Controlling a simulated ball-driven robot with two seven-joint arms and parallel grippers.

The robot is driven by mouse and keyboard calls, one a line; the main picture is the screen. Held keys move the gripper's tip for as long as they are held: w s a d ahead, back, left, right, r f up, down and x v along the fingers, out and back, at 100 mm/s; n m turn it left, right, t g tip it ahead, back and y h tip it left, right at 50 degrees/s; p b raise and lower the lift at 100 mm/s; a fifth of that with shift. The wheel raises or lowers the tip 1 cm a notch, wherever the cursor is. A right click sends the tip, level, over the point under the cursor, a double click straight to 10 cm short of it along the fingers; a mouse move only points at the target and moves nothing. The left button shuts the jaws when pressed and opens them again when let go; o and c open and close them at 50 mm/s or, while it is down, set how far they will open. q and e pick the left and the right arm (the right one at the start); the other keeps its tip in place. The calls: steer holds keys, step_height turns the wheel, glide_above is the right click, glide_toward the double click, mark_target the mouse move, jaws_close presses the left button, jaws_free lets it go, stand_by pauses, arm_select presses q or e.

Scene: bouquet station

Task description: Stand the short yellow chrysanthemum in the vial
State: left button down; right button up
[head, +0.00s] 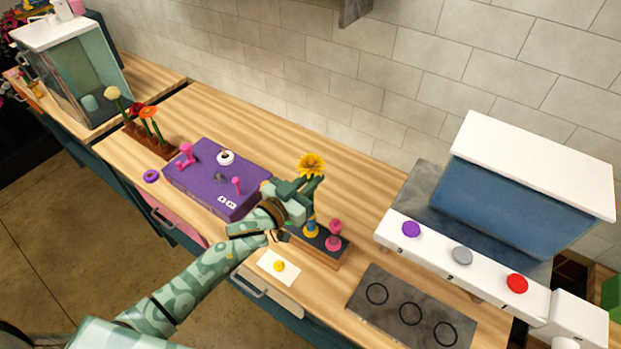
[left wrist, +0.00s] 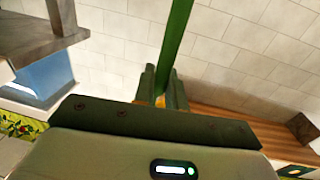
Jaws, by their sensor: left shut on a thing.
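The yellow chrysanthemum (head: 311,164) is upright, its bloom above my left gripper (head: 308,187). The gripper is shut on its green stem, which also shows between the fingers in the left wrist view (left wrist: 178,40). My right gripper is not in view.
A pink vial (head: 334,236) stands close right of the blue one. A purple box (head: 205,190) lies left of my gripper, with a flower rack (head: 152,143) beyond. A white card with a yellow knob (head: 279,266) lies in front. A button panel (head: 460,255) stands at right.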

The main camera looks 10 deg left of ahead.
arm_select(q)
steer(key=shift+f, duration=0.15)
steer(key=shift+f+b, duration=1.05)
steer(key=shift+f, duration=0.45)
steer(key=shift+f+b, duration=0.5)
steer(key=shift+b, duration=0.15)
steer(key=shift+f, duration=0.15)
steer(key=c, duration=0.8)
jaws_free()
